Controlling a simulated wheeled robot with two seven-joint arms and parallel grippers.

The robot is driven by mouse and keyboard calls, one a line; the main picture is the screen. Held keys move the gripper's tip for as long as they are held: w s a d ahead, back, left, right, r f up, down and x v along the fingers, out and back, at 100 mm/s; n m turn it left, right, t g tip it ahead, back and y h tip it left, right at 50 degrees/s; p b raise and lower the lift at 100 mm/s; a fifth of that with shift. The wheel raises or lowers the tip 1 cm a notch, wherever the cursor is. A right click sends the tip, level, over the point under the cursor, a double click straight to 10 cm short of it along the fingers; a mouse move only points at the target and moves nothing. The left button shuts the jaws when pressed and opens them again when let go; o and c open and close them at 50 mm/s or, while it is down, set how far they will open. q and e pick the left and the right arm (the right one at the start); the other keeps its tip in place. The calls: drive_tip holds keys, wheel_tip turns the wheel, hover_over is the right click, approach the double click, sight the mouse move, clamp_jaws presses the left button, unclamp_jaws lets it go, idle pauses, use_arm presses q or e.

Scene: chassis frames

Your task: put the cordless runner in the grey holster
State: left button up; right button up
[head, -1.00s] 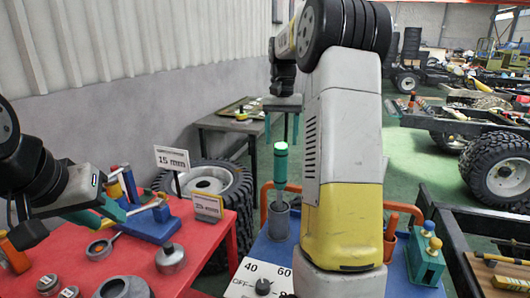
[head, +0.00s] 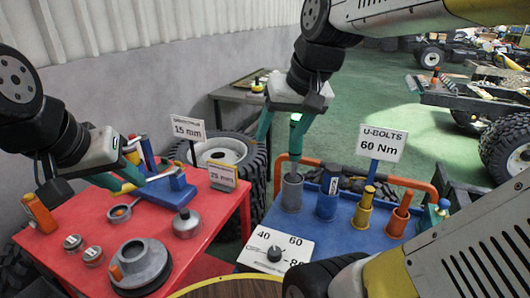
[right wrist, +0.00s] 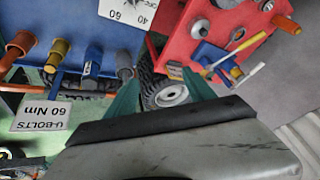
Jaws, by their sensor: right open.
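The cordless runner shows as a green-lit top (head: 295,117), upright above the grey holster (head: 291,194); most of its body is hidden behind a finger of my right gripper. How deep it sits in the holster cannot be told now. My right gripper (head: 281,136) is open, its teal fingers spread close to the runner and above the holster. In the right wrist view its fingers (right wrist: 162,92) are wide apart, and the grey holster (right wrist: 125,66) is near the left one. My left gripper (head: 128,183) is open over the red table, beside a blue stand.
Blue (head: 326,206), yellow (head: 363,212) and orange (head: 398,224) holsters stand right of the grey one on the blue bench. A U-bolts 60 Nm sign (head: 382,143) rises behind them. A dial plate (head: 262,250) lies in front. The red table (head: 70,210) holds several metal parts.

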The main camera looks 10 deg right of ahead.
drive_tip(key=s+a+f+t, duration=0.1)
drive_tip(key=s+a+f, duration=0.1)
drive_tip(key=s, duration=0.3)
drive_tip(key=shift+f+n, duration=0.4)
drive_tip(key=shift+f, duration=0.25)
drive_tip(key=shift+s+a, duration=0.1)
drive_tip(key=shift+c, duration=0.5)
idle(0.5)
